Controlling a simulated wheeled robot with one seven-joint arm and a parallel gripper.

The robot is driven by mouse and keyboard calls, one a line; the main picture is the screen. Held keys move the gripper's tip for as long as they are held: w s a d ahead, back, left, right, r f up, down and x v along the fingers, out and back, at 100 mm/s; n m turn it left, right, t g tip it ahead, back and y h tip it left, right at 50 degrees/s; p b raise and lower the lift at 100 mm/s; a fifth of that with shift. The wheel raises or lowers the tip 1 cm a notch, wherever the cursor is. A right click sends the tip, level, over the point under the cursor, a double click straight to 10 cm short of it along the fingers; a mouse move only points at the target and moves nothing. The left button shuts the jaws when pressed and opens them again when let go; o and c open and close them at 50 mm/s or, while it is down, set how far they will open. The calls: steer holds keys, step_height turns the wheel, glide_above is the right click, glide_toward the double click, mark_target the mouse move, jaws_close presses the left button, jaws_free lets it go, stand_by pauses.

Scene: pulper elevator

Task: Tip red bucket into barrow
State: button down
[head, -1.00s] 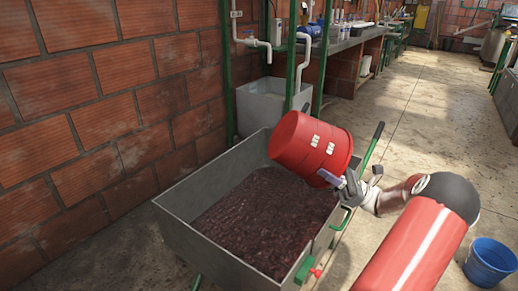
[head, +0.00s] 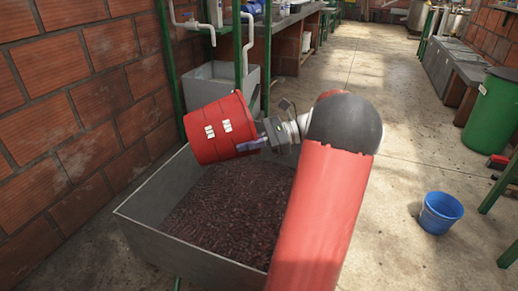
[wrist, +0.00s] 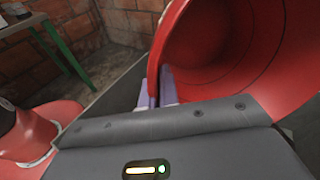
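The red bucket (head: 212,138) is held up over the far left part of the grey barrow (head: 180,243), tipped onto its side with its mouth toward the right. The barrow holds a broad bed of dark reddish-brown pulp. My gripper (head: 254,146) is at the right side of the bucket, by its mouth. In the wrist view the purple fingers (wrist: 162,88) are closed on the rim of the bucket (wrist: 222,50). The part of the bucket's inside that shows is bare red. My red arm hides the barrow's right side.
A brick wall (head: 85,110) runs along the left. A grey basin (head: 222,80) stands behind the barrow, beside green posts. A blue bucket (head: 440,212) stands on the floor at right, near a green bin (head: 492,110). The concrete aisle (head: 385,110) is open.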

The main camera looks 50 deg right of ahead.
mark_target(226, 144)
steer(key=a+r+g+h, duration=0.1)
steer(key=w+a+r+g+h+b, duration=0.1)
steer(key=h, duration=0.1)
steer(key=a+r+g+h, duration=0.1)
steer(key=h, duration=0.1)
steer(key=shift+w+r+n, duration=0.3)
steer(key=shift+w+r, duration=0.05)
steer(key=shift+w+a+g+h+p, duration=0.1)
steer(key=shift+a+g+h+p, duration=0.05)
steer(key=shift+g+h+p, duration=0.4)
steer(key=h, duration=0.1)
steer(key=g+h, duration=0.1)
steer(key=shift+w+a+f+h, duration=0.15)
steer(key=shift+a+f+h, duration=0.15)
steer(key=shift+f+h, duration=0.1)
steer(key=f+g+h, duration=0.1)
steer(key=f+g+h+b, duration=0.1)
steer(key=f+h, duration=0.1)
steer(key=f+g+h, duration=0.1)
steer(key=shift+s+d+f, duration=0.15)
steer(key=shift+s+d, duration=0.05)
steer(key=shift+d, duration=0.2)
steer(key=shift+s, duration=0.1)
